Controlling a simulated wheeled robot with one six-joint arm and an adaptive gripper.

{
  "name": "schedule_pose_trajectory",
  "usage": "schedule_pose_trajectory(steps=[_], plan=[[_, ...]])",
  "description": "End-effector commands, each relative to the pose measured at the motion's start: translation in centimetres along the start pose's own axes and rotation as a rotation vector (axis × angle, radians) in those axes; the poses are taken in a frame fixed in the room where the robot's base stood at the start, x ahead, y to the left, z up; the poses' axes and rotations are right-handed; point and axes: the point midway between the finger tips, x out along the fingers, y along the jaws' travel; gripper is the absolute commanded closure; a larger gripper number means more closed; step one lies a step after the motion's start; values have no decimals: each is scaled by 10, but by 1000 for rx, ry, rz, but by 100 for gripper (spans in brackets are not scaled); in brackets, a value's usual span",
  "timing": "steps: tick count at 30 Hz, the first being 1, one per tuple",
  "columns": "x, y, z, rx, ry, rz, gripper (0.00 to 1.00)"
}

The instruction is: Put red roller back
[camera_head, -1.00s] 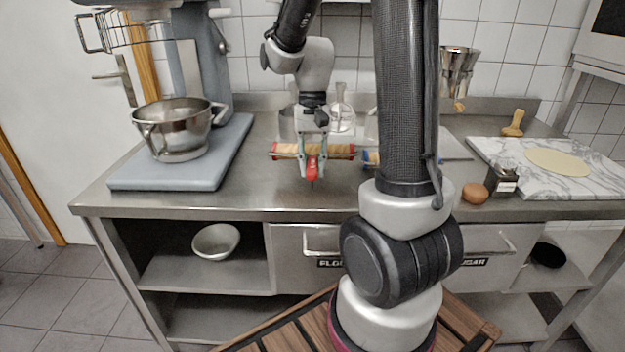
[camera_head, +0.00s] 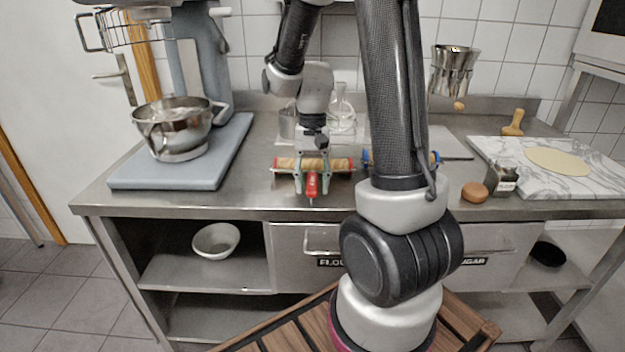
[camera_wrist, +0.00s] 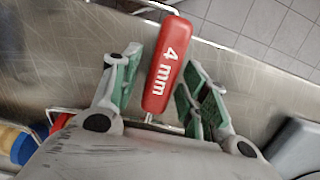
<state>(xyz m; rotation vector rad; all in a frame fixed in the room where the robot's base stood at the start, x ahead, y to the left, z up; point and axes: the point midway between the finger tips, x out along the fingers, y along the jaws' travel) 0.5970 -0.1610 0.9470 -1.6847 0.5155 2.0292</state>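The red roller (camera_head: 335,165) has a wooden barrel, red ends and a red handle. It lies crosswise near the middle of the steel counter, apparently resting on it. Its handle (camera_wrist: 165,75), marked "4 mm", points to the counter's front edge. My gripper (camera_head: 312,189) is over the handle, fingers apart. In the wrist view my gripper (camera_wrist: 163,62) has one green-padded finger on each side of the handle, with gaps between. My gripper body hides most of the barrel there. A blue-ended roller (camera_head: 434,158) lies to the right, partly behind my arm.
A mixer bowl (camera_head: 172,130) stands on a blue-grey base at left. Glassware (camera_head: 342,115) stands behind the red roller. An egg (camera_head: 474,193), a small dark container (camera_head: 502,181) and a marble board (camera_head: 600,171) with dough are at right. The counter left of the roller is clear.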

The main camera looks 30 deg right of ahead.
Motion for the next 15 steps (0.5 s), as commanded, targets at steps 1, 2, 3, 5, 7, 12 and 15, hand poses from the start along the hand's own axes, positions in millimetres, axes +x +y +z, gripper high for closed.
schedule_pose_trajectory(steps=[1,2,3,5,7,12,15], plan=[[0,0,0,0,0,0,55],[0,0,0,0,0,0,55],[0,0,0,0,0,0,55],[0,0,0,0,0,0,55],[-1,0,0,0,1,0,55],[-17,-1,0,0,4,-2,55],[-37,-1,0,0,5,-3,55]])
